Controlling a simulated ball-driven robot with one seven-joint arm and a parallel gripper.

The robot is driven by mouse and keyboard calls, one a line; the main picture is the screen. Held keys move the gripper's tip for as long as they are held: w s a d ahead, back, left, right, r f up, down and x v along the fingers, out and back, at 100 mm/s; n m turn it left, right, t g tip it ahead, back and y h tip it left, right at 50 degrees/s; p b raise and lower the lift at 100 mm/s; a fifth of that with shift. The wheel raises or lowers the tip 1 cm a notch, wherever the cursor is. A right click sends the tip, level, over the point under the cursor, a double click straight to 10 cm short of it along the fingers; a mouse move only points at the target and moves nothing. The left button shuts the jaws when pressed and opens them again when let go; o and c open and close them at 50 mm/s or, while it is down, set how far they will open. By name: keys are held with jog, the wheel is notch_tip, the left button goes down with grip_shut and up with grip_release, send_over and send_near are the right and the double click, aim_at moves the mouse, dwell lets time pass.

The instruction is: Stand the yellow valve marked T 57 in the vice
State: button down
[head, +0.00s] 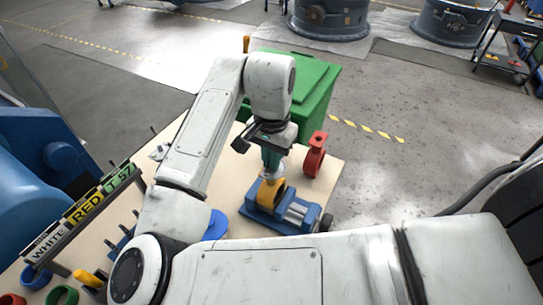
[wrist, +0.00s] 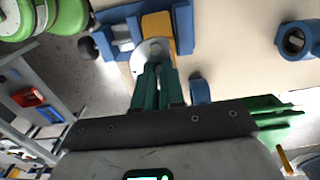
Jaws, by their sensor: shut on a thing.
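The yellow valve (head: 268,191) is upright at the left end of the blue vice (head: 286,212) on the table. Its pale round top flange lies just under my gripper (head: 271,163). The green fingers are shut on the valve's top. No marking is readable on the valve.
A red valve (head: 315,155) stands behind the vice, near the table's right edge. A green bin (head: 318,88) stands beyond. A blue part (head: 215,226) lies left of the vice.

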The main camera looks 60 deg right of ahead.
jog(key=c, duration=1.1)
grip_release()
jog(key=shift+c, duration=0.2)
notch_tip(320, 180, up, 11)
jog(key=shift+f, duration=0.1)
